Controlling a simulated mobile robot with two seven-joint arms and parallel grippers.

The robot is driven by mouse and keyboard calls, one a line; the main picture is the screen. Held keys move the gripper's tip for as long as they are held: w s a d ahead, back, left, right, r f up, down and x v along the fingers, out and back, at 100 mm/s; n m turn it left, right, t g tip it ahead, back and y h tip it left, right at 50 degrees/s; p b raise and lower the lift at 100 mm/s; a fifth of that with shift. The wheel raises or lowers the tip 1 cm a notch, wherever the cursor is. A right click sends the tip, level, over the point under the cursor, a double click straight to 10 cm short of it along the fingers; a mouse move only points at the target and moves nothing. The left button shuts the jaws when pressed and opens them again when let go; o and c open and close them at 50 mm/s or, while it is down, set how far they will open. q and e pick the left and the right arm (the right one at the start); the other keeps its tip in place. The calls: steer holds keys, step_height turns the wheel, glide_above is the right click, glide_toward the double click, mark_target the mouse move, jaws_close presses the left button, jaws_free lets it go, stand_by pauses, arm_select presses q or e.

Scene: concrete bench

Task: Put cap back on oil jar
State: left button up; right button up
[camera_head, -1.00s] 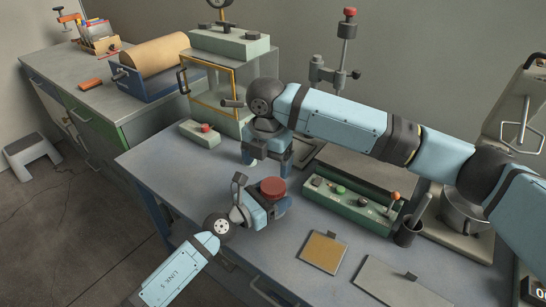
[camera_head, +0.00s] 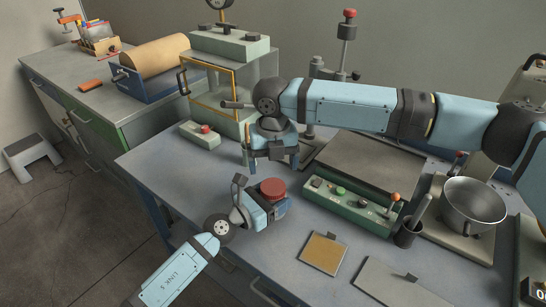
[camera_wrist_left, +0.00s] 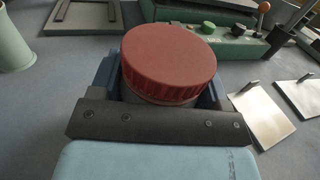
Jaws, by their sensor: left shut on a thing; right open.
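A red ribbed cap (camera_head: 272,188) sits on top of a grey jar body, as the left wrist view shows with the cap (camera_wrist_left: 170,58) and a sliver of jar (camera_wrist_left: 155,104) below it. I cannot tell whether the cap is fully seated. My left gripper (camera_head: 265,207) is shut around the jar below the cap, near the bench's front edge. Its dark blue fingers show on both sides of the jar in the left wrist view (camera_wrist_left: 160,98). My right gripper (camera_head: 271,160) is open and empty, pointing down, behind the jar and apart from it.
A green control box (camera_head: 350,205) with buttons and a lever stands right of the jar. A pale green cylinder (camera_wrist_left: 14,40) stands at the left wrist view's left edge. A metal pot (camera_head: 472,205) and a tan plate (camera_head: 323,253) are farther right.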

mark_target(273, 186)
step_height(273, 186, down, 7)
steer(key=shift+r, duration=0.1)
steer(key=shift+c, duration=0.2)
steer(key=c, duration=0.9)
steer(key=m, duration=0.2)
steer(key=shift+m, duration=0.4)
steer(key=m, duration=0.4)
steer(key=shift+s, duration=0.1)
steer(key=m, duration=0.9)
steer(key=o, duration=1)
